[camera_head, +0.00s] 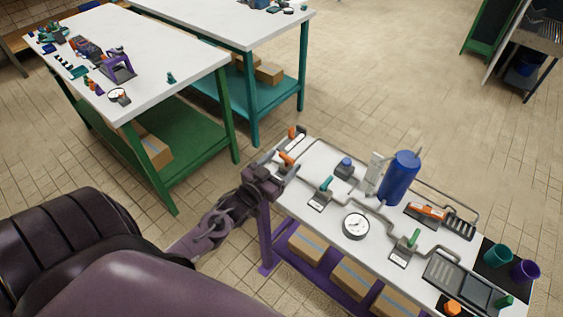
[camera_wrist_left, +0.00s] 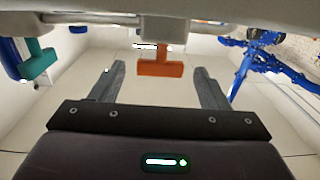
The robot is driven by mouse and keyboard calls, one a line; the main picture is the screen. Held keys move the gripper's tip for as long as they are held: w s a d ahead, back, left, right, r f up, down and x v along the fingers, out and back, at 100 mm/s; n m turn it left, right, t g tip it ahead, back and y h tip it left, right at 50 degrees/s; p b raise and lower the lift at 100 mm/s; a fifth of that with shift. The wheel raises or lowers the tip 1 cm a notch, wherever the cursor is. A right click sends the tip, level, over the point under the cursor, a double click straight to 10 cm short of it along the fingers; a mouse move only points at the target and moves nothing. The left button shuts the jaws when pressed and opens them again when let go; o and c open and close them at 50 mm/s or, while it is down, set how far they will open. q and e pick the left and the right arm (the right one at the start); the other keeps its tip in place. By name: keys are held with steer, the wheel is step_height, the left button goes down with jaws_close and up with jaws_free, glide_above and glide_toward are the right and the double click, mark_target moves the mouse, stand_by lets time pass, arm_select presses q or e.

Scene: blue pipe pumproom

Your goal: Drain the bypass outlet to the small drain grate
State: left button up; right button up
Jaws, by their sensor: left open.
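My left gripper (camera_head: 277,172) is at the left end of the pipe table, close to an orange valve handle (camera_head: 287,158). In the left wrist view the gripper (camera_wrist_left: 158,85) is open, and an orange T-shaped handle (camera_wrist_left: 160,68) shows between its two fingers, with no visible contact. Another orange handle (camera_head: 292,132) is just behind. A teal handle (camera_head: 327,183) and a green handle (camera_head: 413,238) stand along the grey pipe. A small slotted grate (camera_head: 460,229) lies at the right; a larger grate tray (camera_head: 445,272) is nearer. Which outlet is the bypass is unclear. My right gripper is out of view.
Teal (camera_head: 497,256) and purple (camera_head: 524,272) cups are at the right end. A green-legged table (camera_head: 190,70) stands at back left; tiled floor is open behind.

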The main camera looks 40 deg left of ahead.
arm_select(q)
steer(key=s+b, duration=0.1)
steer(key=s, duration=0.6)
steer(key=shift+s+a, duration=0.15)
steer(key=shift+s, duration=0.05)
